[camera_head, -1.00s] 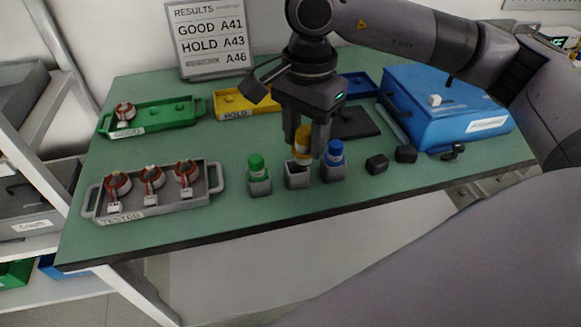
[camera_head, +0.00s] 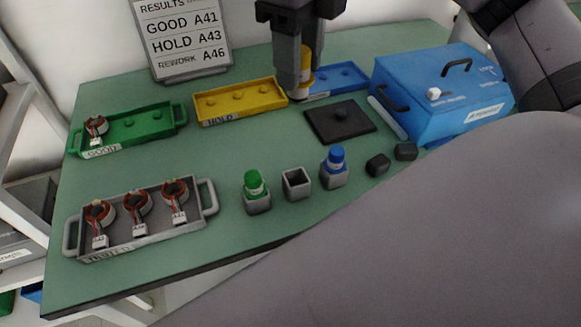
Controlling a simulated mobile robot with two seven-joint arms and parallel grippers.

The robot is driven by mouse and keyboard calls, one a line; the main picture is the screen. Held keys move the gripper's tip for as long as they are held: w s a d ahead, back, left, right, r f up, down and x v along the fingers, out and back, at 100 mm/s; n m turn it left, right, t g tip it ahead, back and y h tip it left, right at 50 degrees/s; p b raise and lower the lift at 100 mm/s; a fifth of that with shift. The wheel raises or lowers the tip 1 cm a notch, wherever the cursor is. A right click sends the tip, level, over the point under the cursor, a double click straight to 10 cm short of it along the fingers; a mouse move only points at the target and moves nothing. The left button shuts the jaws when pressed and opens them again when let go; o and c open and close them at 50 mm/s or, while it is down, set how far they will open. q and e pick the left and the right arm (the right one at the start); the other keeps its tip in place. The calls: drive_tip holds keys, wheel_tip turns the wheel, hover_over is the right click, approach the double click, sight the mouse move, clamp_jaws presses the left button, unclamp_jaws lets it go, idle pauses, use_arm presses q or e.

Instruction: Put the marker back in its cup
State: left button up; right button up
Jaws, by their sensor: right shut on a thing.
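My right gripper (camera_head: 296,85) is shut on a yellow marker (camera_head: 306,58), held upright. In the picture they overlap the far side of the table, between the yellow tray and the blue tray; their height above it is hard to tell. The gripper hides part of the marker. A small grey cup (camera_head: 297,185) stands empty near the front of the table. It is between a cup holding a green marker (camera_head: 255,184) and a cup holding a blue marker (camera_head: 335,160). My left gripper is not in view.
A grey tray (camera_head: 141,237) with several stators is at front left. A green tray (camera_head: 138,128) and a yellow tray (camera_head: 237,106) lie behind.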

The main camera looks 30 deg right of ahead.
drive_tip(key=shift+f+b, duration=1.9)
drive_tip(key=shift+f, duration=8)
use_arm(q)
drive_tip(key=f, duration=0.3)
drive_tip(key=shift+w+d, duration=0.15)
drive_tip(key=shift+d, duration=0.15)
use_arm(e)
drive_tip(key=shift+f+b, duration=0.45)
drive_tip(key=shift+b, duration=0.1)
drive_tip(key=o, duration=1)
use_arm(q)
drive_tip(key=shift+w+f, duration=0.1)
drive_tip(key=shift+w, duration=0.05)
use_arm(e)
drive_tip(key=shift+o, duration=0.2)
